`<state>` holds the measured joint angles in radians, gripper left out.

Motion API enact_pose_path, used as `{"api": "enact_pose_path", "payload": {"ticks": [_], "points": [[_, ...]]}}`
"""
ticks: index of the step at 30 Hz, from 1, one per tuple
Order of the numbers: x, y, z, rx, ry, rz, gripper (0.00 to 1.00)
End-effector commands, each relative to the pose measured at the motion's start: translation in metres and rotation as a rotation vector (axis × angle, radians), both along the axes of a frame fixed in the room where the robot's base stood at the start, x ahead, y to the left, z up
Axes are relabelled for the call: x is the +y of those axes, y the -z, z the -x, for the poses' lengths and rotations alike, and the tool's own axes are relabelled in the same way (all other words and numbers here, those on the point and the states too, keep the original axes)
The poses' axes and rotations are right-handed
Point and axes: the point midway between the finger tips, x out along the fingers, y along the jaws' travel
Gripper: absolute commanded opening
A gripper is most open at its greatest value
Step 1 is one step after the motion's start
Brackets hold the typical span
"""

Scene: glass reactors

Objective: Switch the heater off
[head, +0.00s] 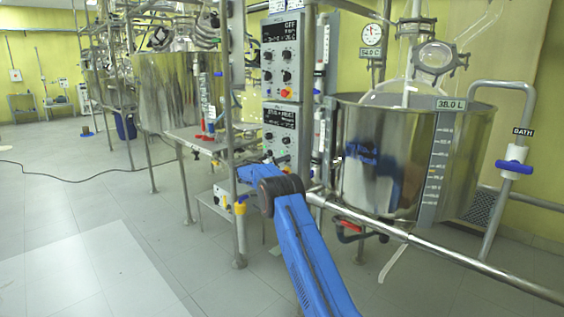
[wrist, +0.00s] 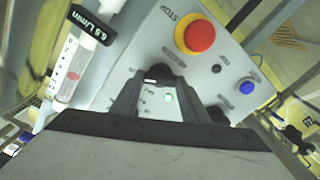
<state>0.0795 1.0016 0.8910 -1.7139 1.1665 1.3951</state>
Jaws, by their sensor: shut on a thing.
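My gripper (wrist: 165,97) reaches a pale grey control box (wrist: 133,50) in the wrist view. Its two dark fingers stand apart, shut on a small control at the box face. The fingers mostly hide this control, and I cannot read its label. A green light (wrist: 168,97) shows between the fingers. A red STOP button (wrist: 199,36) on a yellow ring sits above, with a blue button (wrist: 247,86) to its right.
A flow meter marked 6.8 L/min (wrist: 76,65) stands left of the box. Two display panels (head: 283,58) (head: 282,138) with knobs hang above my arm. A steel bath (head: 375,150) stands to the right, with a rail (head: 430,245) in front. Floor at left is open.

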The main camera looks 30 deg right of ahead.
Motion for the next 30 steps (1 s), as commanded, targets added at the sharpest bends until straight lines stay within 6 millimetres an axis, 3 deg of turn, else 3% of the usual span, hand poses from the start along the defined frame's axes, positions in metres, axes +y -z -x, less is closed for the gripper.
{"api": "enact_pose_path", "payload": {"ticks": [11, 30], "points": [[0.0006, 0.0005, -0.0006, 0.134, -0.001, 0.048, 0.18], [0.0017, 0.0021, -0.002, 0.68, -0.001, 0.247, 0.18]]}}
